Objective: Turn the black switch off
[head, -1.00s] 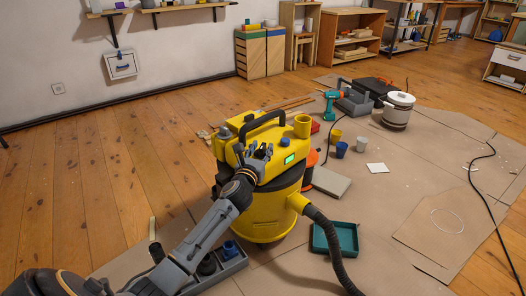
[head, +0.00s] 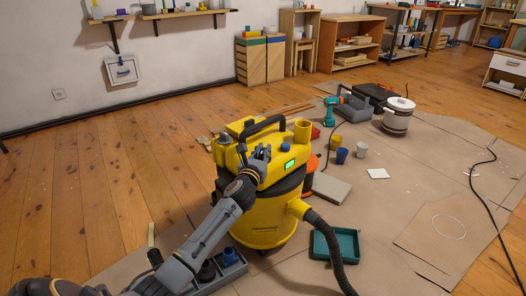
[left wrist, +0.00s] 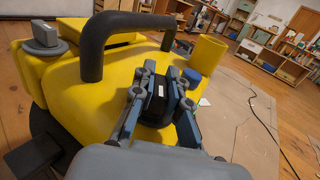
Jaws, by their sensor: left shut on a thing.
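A yellow and black shop vacuum (head: 262,222) stands upright on the cardboard, with a black carry handle on top and a lit green display (head: 290,164). In the left wrist view, a black switch (left wrist: 160,102) with a small white mark stands on the yellow top (left wrist: 92,97). My left gripper (left wrist: 161,78) has its two fingers on either side of the switch, closed on it. In the head view, the left gripper (head: 259,153) is at the vacuum's top, left of the display, and hides the switch. My right gripper is not in view.
A blue knob (head: 285,146) and a yellow cup-shaped part (head: 302,131) are near the gripper on the vacuum. A black hose (head: 330,250) runs down by a teal tray (head: 347,245).

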